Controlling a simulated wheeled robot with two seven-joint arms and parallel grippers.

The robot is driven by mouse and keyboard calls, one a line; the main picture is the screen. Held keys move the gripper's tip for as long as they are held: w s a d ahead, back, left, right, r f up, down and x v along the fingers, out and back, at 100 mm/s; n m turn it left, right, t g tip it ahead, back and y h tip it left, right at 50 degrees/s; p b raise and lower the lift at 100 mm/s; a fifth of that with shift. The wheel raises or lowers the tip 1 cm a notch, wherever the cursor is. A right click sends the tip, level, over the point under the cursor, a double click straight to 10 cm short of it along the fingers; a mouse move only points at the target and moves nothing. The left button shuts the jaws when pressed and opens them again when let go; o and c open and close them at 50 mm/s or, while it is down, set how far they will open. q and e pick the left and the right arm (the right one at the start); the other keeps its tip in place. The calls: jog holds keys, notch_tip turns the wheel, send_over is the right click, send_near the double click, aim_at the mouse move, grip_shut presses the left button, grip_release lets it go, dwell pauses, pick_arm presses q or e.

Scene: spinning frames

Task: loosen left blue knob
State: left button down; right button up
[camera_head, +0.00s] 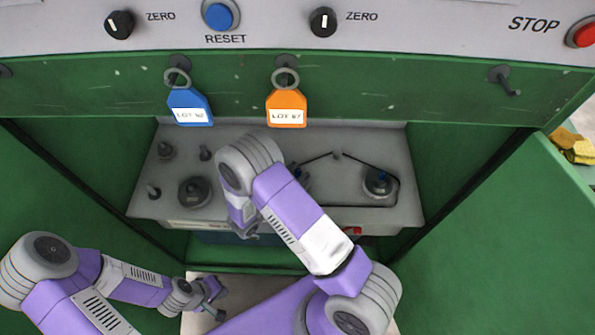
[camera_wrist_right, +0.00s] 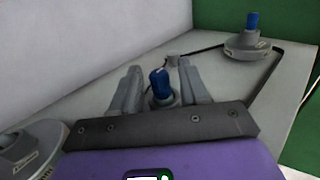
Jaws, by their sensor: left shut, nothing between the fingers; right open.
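The left blue knob (camera_wrist_right: 160,84) is a small upright blue cap on a grey base. In the right wrist view it stands between the two grey fingers of my right gripper (camera_wrist_right: 160,70), which is open; I cannot tell whether either finger touches it. In the head view my right arm covers most of this knob, and only a bit of its blue shows beside the arm. The right blue knob (camera_wrist_right: 253,22) stands on a round grey spindle, also seen in the head view (camera_head: 380,181). My left gripper (camera_head: 214,298) is shut and empty, low in front of the machine.
A grey spindle (camera_head: 194,191) and several small posts stand left on the deck (camera_head: 398,215). A dark cord runs toward the right spindle. A blue tag (camera_head: 190,102) and an orange tag (camera_head: 286,100) hang above. Green walls close in both sides.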

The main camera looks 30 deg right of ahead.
jog(key=shift+w+d, duration=0.2)
jog(key=shift+d, duration=0.3)
jog(key=shift+c, duration=0.3)
grip_shut()
jog(key=shift+r+n+t+y+p, duration=0.15)
jog(key=shift+n+t+y+p, duration=0.25)
jog(key=shift+t, duration=0.4)
jog(key=shift+n+t, duration=0.5)
jog(key=shift+o, duration=0.3)
grip_release()
